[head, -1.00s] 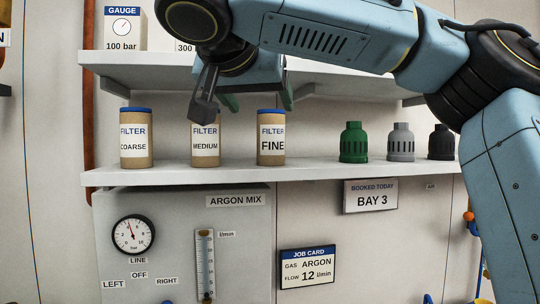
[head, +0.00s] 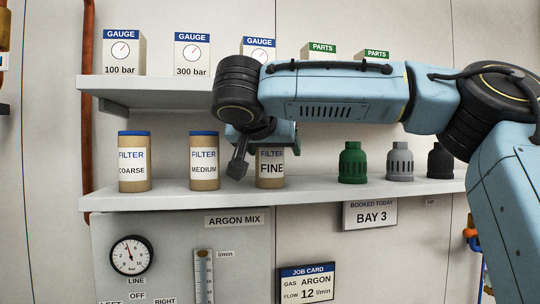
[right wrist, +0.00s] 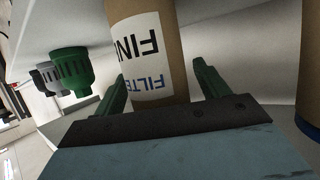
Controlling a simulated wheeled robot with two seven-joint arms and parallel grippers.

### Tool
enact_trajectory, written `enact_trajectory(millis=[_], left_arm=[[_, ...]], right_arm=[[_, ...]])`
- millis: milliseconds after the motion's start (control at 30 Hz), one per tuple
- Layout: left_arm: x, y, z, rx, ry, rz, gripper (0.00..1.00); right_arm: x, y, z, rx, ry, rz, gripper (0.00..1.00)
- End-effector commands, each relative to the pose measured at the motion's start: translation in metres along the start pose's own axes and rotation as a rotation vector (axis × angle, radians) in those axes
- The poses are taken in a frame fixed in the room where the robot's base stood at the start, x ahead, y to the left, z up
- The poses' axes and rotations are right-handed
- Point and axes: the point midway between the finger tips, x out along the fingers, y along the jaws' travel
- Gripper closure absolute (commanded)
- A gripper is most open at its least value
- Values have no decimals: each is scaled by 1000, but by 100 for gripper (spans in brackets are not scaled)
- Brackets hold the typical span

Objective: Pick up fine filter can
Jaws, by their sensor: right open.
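The fine filter can (head: 270,170) is a brown cylinder with a white label, standing upright on the lower shelf. My gripper covers its top in the head view. My right gripper (head: 258,162) is at the can, with one dark finger to the left of it. In the right wrist view the can (right wrist: 150,50) appears upside down between the two green fingers of my right gripper (right wrist: 160,88). The fingers are apart, with a visible gap on the can's right side. Whether the left finger touches it is unclear. My left gripper is out of view.
The medium filter can (head: 204,162) and coarse filter can (head: 134,162) stand to the left on the lower shelf (head: 330,192). Green (head: 352,164), grey (head: 400,163) and black (head: 440,162) fittings stand to the right. The upper shelf (head: 150,88) holds gauge and parts boxes.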

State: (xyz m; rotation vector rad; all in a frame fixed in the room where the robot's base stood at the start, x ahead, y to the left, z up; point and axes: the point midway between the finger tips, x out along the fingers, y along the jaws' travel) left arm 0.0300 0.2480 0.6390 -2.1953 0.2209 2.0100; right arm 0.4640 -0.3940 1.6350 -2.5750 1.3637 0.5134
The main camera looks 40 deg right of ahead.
Motion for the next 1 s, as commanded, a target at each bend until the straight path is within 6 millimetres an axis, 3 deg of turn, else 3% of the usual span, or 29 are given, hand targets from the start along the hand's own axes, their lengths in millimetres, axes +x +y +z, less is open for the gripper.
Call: enact_trajectory(millis=[167, 533, 1000], left_arm=[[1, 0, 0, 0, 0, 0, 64], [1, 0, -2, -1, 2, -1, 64], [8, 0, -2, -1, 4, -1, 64]], right_arm=[[0, 0, 1, 0, 0, 0, 26], [0, 0, 0, 0, 0, 0, 75], [-3, 8, -4, 5, 3, 13, 76]])
